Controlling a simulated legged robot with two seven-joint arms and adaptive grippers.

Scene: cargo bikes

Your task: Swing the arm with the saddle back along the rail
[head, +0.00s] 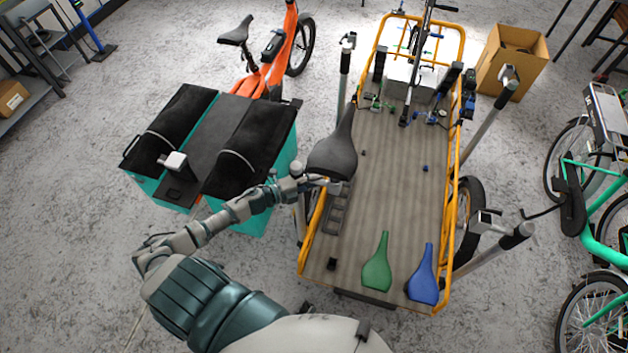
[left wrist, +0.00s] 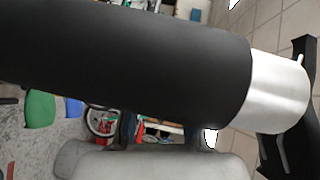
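A black saddle (head: 334,155) is at the left side of the cargo bike's bed, its narrow nose pointing to the back. It overlaps the orange rail (head: 311,232) in the picture. My left gripper (head: 326,183) is at the saddle's wide near end; I cannot tell whether it touches. Its fingers are too small to read. In the left wrist view a thick black cylinder (left wrist: 130,62) with a silver end (left wrist: 278,92) crosses close to the camera, and no fingertips show. A silver post (head: 299,218) is partly hidden below my left gripper. My right gripper is not in view.
A green saddle (head: 377,265) and a blue saddle (head: 423,277) lie at the bed's near end. Silver posts with black parts (head: 492,250) stand along the sides. A teal box with black covers (head: 215,140) is at left, a cardboard box (head: 508,60) at back right.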

